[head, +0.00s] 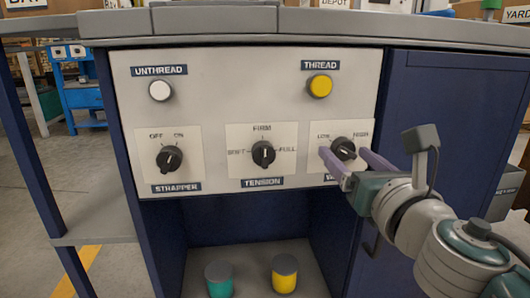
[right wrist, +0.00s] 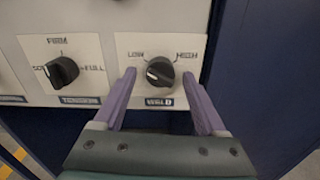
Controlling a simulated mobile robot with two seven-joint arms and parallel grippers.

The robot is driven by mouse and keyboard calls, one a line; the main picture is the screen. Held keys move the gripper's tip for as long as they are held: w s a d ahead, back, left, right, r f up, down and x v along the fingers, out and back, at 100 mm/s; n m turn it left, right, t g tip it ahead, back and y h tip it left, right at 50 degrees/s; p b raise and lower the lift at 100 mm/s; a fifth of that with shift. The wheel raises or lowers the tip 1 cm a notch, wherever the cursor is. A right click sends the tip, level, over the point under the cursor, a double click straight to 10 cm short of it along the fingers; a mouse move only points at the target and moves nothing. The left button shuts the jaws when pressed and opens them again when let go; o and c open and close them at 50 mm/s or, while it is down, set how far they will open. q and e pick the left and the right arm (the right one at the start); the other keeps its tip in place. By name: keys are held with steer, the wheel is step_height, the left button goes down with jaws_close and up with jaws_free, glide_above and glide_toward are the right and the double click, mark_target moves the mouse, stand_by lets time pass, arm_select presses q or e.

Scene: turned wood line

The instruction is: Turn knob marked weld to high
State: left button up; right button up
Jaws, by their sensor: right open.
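The knob marked weld (head: 343,148) is a round black dial on a pale plate at the right of the panel. Its scale reads LOW at upper left and HIGH at upper right. In the right wrist view the weld knob (right wrist: 160,72) has a pale line on its grip, but I cannot tell which setting it points to. My right gripper (head: 343,152) is open, with one purple finger on each side of the knob. In the right wrist view the gripper (right wrist: 158,73) shows gaps between fingers and knob. The left gripper is not in view.
A tension knob (head: 263,153) and a strapper knob (head: 170,158) sit left of the weld knob. Above are a white unthread button (head: 160,91) and a yellow thread button (head: 320,86). A teal pot (head: 219,281) and a yellow pot (head: 284,275) stand in the recess below.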

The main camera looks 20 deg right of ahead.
jaws_close()
stand_by(0.4)
